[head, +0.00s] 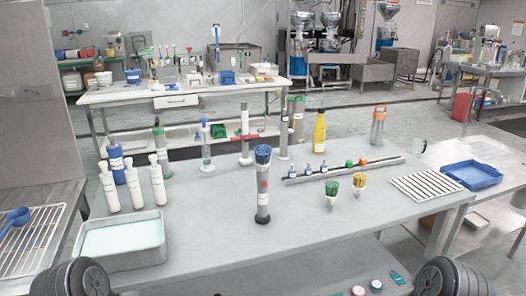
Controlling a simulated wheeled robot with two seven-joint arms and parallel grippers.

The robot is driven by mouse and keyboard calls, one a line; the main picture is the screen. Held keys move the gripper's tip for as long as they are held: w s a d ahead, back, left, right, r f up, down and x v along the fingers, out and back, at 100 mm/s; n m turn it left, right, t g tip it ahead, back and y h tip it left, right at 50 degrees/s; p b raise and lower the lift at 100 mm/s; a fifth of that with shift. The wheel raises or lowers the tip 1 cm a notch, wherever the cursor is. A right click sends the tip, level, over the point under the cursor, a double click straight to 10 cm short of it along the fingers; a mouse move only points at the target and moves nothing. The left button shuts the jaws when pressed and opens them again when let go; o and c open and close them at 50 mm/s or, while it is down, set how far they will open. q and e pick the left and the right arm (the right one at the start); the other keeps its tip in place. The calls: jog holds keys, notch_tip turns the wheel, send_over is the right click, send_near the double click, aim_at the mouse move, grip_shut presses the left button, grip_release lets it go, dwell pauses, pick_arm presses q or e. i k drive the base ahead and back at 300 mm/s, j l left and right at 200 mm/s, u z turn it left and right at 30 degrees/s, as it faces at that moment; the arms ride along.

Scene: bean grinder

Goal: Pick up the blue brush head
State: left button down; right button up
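The blue brush head (262,155) is a tuft of dark blue bristles at the top of an upright grey cylinder (262,195). The cylinder stands near the middle of the grey table on a dark round foot. I cannot tell whether the brush head sits inside the cylinder or is fixed to it. A green brush head (331,187) and a yellow brush head (360,182) stand on the table to its right. Neither of my grippers is in view; only dark rounded parts of my own body show at the bottom corners.
A tray of pale liquid (92,262) and several white bottles (133,183) are at the left. A dark rail with small bottles (345,168), a yellow bottle (319,132), a white rack (426,187) and a blue tray (472,174) are behind and right. The table front is clear.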

aim_at(262, 156)
jog(key=i+l, duration=0.15)
jog(key=l, duration=0.2)
jog(key=i+l, duration=0.15)
jog(key=l, duration=0.2)
jog(key=i+l, duration=0.1)
jog(key=l, duration=0.25)
jog(key=i+l, duration=0.15)
jog(key=l, duration=0.25)
jog(key=i+l, duration=0.15)
jog(key=l, duration=0.2)
